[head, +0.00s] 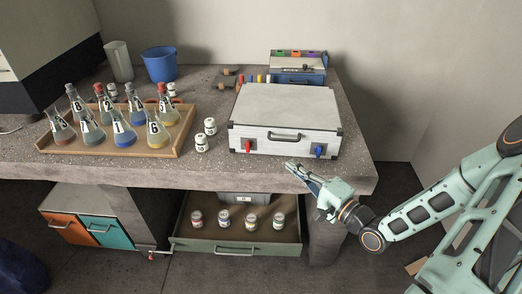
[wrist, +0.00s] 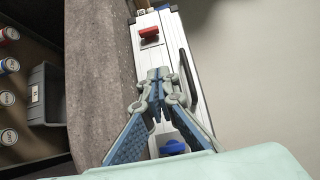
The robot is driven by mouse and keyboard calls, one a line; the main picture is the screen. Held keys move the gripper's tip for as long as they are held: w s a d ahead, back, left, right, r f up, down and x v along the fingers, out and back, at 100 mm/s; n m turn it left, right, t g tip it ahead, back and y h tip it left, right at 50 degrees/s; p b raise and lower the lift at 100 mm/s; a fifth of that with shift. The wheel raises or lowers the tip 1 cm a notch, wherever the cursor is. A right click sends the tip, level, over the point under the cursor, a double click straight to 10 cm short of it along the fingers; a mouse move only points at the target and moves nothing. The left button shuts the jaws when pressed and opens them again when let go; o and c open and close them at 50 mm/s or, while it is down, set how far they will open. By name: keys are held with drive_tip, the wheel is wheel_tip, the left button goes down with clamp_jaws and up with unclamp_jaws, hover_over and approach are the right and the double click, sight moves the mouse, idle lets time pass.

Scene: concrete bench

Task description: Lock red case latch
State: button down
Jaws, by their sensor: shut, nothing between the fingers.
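The white case (head: 285,115) lies closed near the right end of the bench. Its red latch (head: 248,147) is on the left of the front face, and its blue latch (head: 319,151) is on the right. My gripper (head: 292,165) is in front of the case, near the bench's front edge, shut and empty. In the wrist view the gripper (wrist: 159,73) shows over the case front (wrist: 160,60), with the red latch (wrist: 148,33) beyond the fingertips and the blue latch (wrist: 173,148) close to the gripper's base. I cannot tell whether the latch is locked.
The case handle (head: 284,136) sits between the latches. Small white jars (head: 201,144) stand left of the case, and a wooden tray (head: 165,150) holds several flasks. An open drawer (head: 225,244) with jars juts out below the bench edge.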

drive_tip(key=b, duration=0.2)
approach(249, 140)
drive_tip(key=w, duration=0.2)
drive_tip(key=w+f, duration=0.1)
drive_tip(key=w, duration=0.1)
drive_tip(key=shift+d, duration=0.4)
drive_tip(key=a, duration=0.2)
drive_tip(key=shift+w+a+b, duration=0.25)
drive_tip(key=shift+w+b, duration=0.05)
drive_tip(key=shift+b, duration=0.05)
drive_tip(key=shift+w+a, duration=0.1)
drive_tip(key=shift+a, duration=0.65)
drive_tip(key=shift+r, duration=0.2)
